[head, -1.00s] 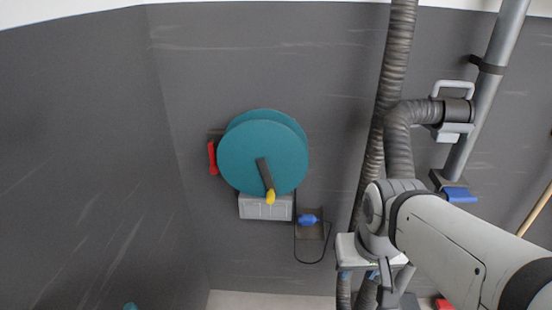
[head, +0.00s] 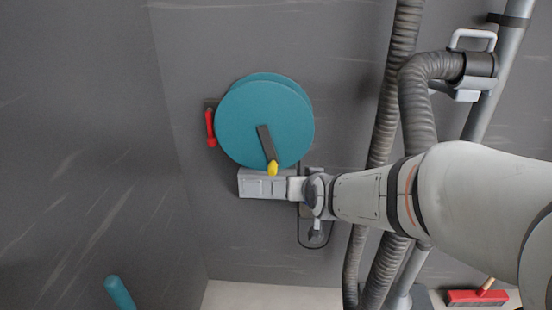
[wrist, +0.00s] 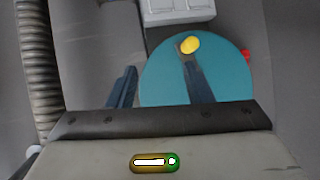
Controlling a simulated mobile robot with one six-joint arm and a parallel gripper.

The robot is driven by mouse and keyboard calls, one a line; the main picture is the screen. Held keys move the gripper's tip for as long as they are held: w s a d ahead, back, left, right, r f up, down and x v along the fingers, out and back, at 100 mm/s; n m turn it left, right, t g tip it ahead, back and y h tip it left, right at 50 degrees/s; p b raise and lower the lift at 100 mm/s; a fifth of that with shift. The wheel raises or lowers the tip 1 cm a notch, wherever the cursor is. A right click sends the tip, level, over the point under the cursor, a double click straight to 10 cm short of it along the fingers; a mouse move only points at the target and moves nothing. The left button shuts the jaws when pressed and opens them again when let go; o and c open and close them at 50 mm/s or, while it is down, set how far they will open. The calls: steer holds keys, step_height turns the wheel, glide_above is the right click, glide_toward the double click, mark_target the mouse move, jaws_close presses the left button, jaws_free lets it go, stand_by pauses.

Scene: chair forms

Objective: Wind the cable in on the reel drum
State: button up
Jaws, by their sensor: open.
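The teal reel drum (head: 240,130) is mounted on the dark wall. Its dark crank arm (head: 264,140) points down, with a yellow knob (head: 272,168) at the end. In the wrist view the drum (wrist: 160,80) lies beyond my fingers and the yellow knob (wrist: 189,44) shows above the right finger. My gripper (wrist: 160,67) is open and empty, its two fingers apart. The right finger overlaps the crank in the picture; I cannot tell contact. In the head view my arm's end is right of and below the knob. A black cable loop (head: 310,247) hangs below my wrist, partly hidden.
A grey box (head: 256,184) sits under the drum. A red handle (head: 211,128) is at its left. Ribbed hoses (head: 388,120) and a pipe run down at right. A red broom head (head: 478,297) is at lower right. The wall left of the drum is clear.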

mark_target(272, 174)
steer(key=w+a+f+m+t+h+b, duration=0.25)
steer(key=w+a+f+t+b, duration=0.35)
steer(key=a+f+t+b, duration=0.45)
steer(key=shift+t+h, duration=0.25)
steer(key=shift+h, duration=0.2)
steer(key=w+r+b, duration=0.1)
steer(key=w, duration=0.1)
steer(key=w+d+r+b, duration=0.1)
steer(key=w+r, duration=0.1)
steer(key=w, duration=0.1)
steer(key=w+d+r+b, duration=0.1)
steer(key=w, duration=0.1)
steer(key=shift+w+d+r, duration=0.1)
steer(key=shift+w+r, duration=0.1)
steer(key=shift+r, duration=0.1)
jaws_close()
